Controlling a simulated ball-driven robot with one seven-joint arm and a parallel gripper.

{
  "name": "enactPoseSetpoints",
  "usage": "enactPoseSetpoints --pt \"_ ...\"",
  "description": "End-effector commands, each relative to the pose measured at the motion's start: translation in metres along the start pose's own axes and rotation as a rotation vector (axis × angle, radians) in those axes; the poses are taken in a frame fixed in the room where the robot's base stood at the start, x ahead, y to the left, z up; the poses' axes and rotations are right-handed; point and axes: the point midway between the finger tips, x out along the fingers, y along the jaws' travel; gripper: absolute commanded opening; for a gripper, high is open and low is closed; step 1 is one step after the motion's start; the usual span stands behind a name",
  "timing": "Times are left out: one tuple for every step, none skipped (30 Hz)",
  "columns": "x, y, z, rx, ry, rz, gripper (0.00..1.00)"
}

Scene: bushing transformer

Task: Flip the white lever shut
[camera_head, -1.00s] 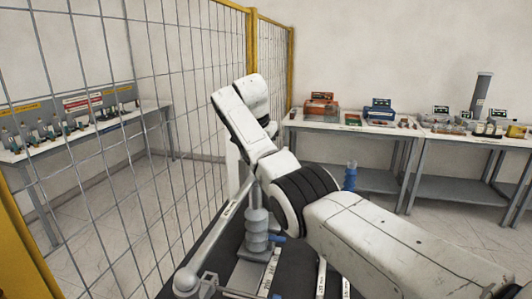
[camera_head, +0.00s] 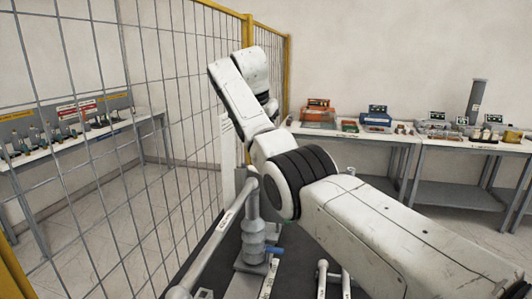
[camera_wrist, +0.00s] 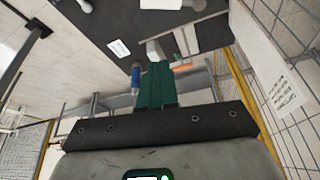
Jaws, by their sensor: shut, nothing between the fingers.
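My gripper (camera_wrist: 155,86) shows in the wrist view as two green fingers held together, with nothing between them. Just past the fingertips is a small white piece (camera_wrist: 153,49), with an orange part (camera_wrist: 182,67) to its right. I cannot tell whether that white piece is the lever, or whether the fingers touch it. In the head view a long pale bar (camera_head: 226,222) with a small label slants beside a grey ribbed insulator (camera_head: 252,236). White handle-like rods (camera_head: 322,276) stand lower, partly hidden. My arm hides my gripper in the head view.
A wire-mesh fence with a yellow post (camera_head: 248,40) stands close on the left. Benches with boxes (camera_head: 376,115) line the back wall, and another bench (camera_head: 70,140) is behind the mesh. A blue insulator (camera_wrist: 135,74) is left of my fingertips in the wrist view.

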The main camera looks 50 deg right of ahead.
Motion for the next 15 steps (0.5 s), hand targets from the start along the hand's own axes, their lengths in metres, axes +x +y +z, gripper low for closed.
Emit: enactPoseSetpoints --pt "-0.007 -0.001 0.000 0.000 0.001 -0.001 0.00" --pt "-0.011 -0.001 0.000 0.000 0.001 -0.001 0.00" --pt "-0.015 -0.002 0.000 0.000 0.001 -0.001 0.00" --pt "-0.017 -0.002 0.000 0.000 0.001 -0.001 0.00" --pt "-0.020 -0.002 -0.001 0.000 0.001 -0.001 0.00" --pt "-0.022 -0.002 -0.001 0.001 0.001 -0.001 0.00" --pt "-0.023 -0.002 -0.001 0.001 0.001 0.000 0.00" --pt "-0.023 -0.002 -0.001 0.001 0.000 0.000 0.00" --pt "-0.024 -0.002 -0.001 0.001 0.000 0.001 0.00" --pt "-0.024 -0.002 -0.001 0.001 0.000 0.001 0.00" --pt "-0.024 -0.002 -0.001 0.001 0.000 0.001 0.00" --pt "-0.024 -0.002 -0.001 0.001 0.000 0.001 0.00" --pt "-0.024 -0.002 -0.001 0.001 0.000 0.001 0.00" --pt "-0.025 -0.002 -0.001 0.001 0.000 0.001 0.00" --pt "-0.025 -0.002 -0.001 0.001 0.000 0.001 0.00"
